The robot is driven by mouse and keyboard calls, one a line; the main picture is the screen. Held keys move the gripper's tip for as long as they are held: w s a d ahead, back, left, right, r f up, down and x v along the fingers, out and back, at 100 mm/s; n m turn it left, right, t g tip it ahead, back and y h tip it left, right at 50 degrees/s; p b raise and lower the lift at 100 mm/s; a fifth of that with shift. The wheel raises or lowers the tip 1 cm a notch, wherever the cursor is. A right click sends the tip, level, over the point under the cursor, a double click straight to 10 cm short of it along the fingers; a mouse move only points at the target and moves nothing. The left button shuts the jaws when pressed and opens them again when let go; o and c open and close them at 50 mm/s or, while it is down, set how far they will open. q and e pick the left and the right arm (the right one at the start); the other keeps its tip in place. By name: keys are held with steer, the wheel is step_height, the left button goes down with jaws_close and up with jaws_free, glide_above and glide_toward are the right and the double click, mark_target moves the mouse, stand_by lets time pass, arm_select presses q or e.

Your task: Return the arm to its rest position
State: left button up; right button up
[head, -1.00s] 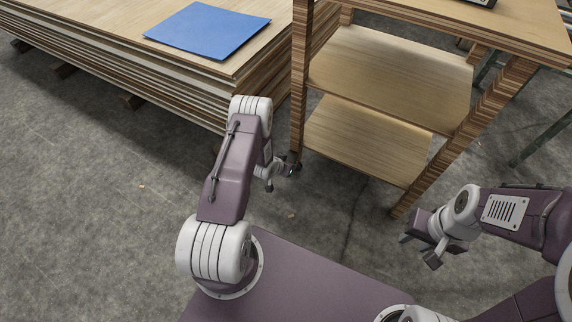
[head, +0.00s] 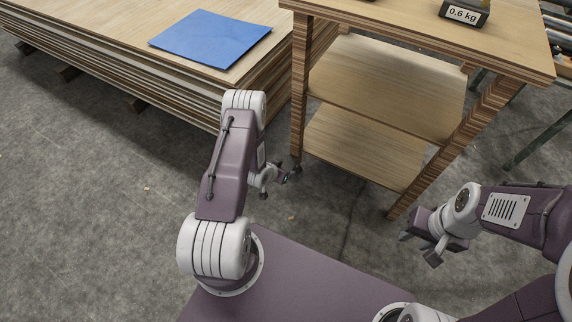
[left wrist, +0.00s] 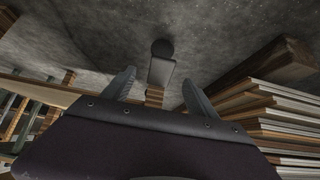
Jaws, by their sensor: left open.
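My left gripper (head: 274,180) is small in the head view, low beside the near left leg of the wooden table and partly hidden by my own arm. In the left wrist view, its two fingers (left wrist: 158,90) stand wide apart. I see nothing held between them. My right gripper (head: 420,249) is at the right of the head view, above the concrete floor. Its two fingers are apart with nothing between them.
A blue sheet (head: 211,38) lies on a large veneer stack (head: 120,68) at upper left. A wooden table (head: 400,22) with two lower shelves stands ahead, carrying a dark block labelled 0.6 kg (head: 463,14). The floor at left is clear.

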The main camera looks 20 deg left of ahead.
arm_select(q)
steer(key=shift+v, duration=0.9)
arm_select(e)
steer(key=shift+r, duration=0.55)
arm_select(q)
step_height(320, 180, up, 19)
steer(key=s+d+g+y+p, duration=0.1)
steer(key=s+d+g+p, duration=0.2)
steer(key=p, duration=0.2)
steer(key=s+d+r+n+g+p, duration=0.1)
steer(key=s+d+r+g+p, duration=0.4)
steer(key=s+r, duration=0.9)
step_height(320, 180, up, 38)
steer(key=t+p, duration=0.1)
steer(key=p, duration=3.4)
steer(key=shift+d+f+h+p, duration=0.25)
steer(key=shift+d+h+p, duration=0.1)
steer(key=shift+d, duration=0.1)
arm_select(e)
step_height(320, 180, up, 45)
steer(key=shift+r, duration=0.15)
arm_select(q)
steer(key=shift+s+f, duration=0.1)
